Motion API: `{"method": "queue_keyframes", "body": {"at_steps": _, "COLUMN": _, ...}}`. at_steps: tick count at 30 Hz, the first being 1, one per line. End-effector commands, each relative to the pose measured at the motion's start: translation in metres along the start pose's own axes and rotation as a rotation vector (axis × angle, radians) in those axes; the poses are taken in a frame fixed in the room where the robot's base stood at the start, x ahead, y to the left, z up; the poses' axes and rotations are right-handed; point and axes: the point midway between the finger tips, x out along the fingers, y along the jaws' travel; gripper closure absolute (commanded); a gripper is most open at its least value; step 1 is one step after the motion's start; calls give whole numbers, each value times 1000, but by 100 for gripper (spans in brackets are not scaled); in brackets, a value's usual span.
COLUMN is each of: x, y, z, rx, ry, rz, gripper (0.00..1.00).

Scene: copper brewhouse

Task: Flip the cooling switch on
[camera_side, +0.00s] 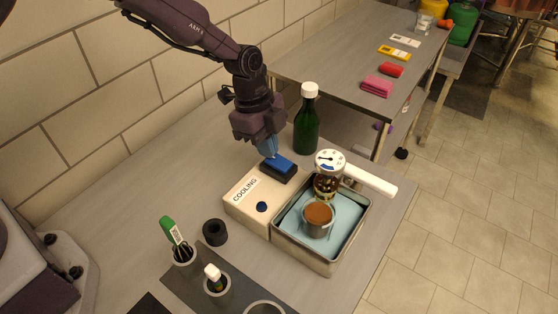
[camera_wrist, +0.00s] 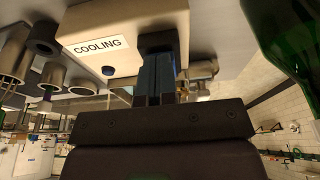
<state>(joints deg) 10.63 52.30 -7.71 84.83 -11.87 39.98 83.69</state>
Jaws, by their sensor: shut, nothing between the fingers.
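The cream cooling box (camera_side: 250,212) stands on the bench, with a "COOLING" label; it also shows in the wrist view (camera_wrist: 140,25). On its far end is a switch with a dark base and blue top (camera_side: 283,163). In the wrist view the dark switch base (camera_wrist: 157,40) shows past my fingers.
A metal tray (camera_side: 295,258) with a blue cloth, a copper-coloured cup and a gauge stands right against the box. A green bottle (camera_side: 306,125) stands close behind the switch. A black ring (camera_side: 215,232) and holders with tools lie in front.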

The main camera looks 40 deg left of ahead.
Motion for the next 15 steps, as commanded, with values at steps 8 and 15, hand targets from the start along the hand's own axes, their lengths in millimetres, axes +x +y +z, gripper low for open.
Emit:
{"method": "queue_keyframes", "body": {"at_steps": 8, "x": 4, "y": 0, "z": -1, "rx": 1, "ry": 3, "rz": -1, "gripper": 100}}
{"method": "queue_keyframes", "body": {"at_steps": 15, "x": 7, "y": 0, "z": 0, "rx": 1, "ry": 3, "rz": -1, "gripper": 100}}
